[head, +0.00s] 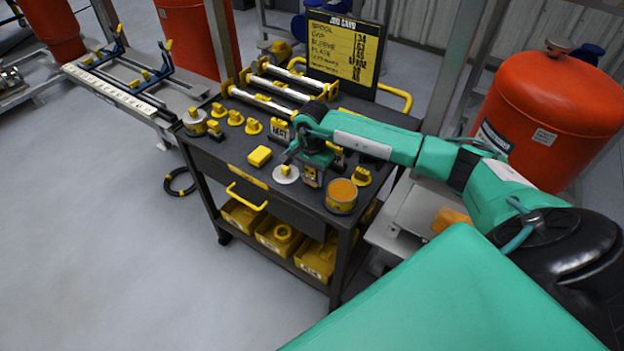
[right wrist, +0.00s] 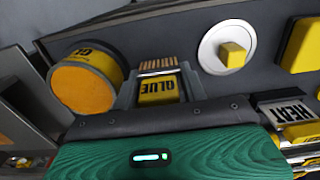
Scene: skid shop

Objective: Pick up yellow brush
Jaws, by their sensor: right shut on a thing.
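The yellow brush (right wrist: 158,91) has a yellow body lettered GLUE and a strip of brown bristles at one end. In the right wrist view it sits between the grey fingers of my right gripper (right wrist: 160,86), which is shut on it. In the head view my right gripper (head: 312,174) is low over the front of the dark cart top (head: 228,158). The brush is mostly hidden by the gripper there. I cannot tell whether the brush touches the cart top. My left gripper is not in view.
A glue can (head: 341,197) stands close beside the gripper. A white disc with a yellow knob (head: 286,175) lies on its other side, near a yellow block (head: 259,156). Behind are several yellow fittings, rollers (head: 270,103) and a job card board (head: 343,52).

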